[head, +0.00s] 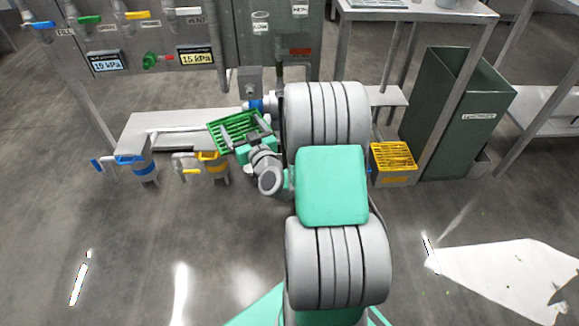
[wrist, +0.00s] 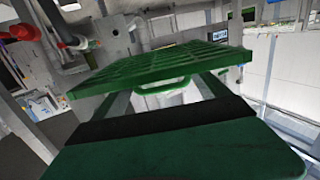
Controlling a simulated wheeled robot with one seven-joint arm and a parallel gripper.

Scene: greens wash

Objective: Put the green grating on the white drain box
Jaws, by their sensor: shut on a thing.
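The green grating (head: 230,133) is a slatted panel left of my arm in the head view, above the low grey-white pipework. My gripper (head: 256,136) is shut on its near right side and holds it tilted. In the wrist view the grating (wrist: 165,66) spans the middle, with my two fingers reaching to its near edge. I cannot make out the white drain box for certain; the grating and my arm hide part of the floor and pipework there.
A grey box with a yellow grating (head: 394,158) stands right of my arm, beside a tall dark green bin (head: 455,125). Blue (head: 130,159) and yellow (head: 208,157) valves stand at left. A grey panel (head: 200,60) is behind. The near left floor is clear.

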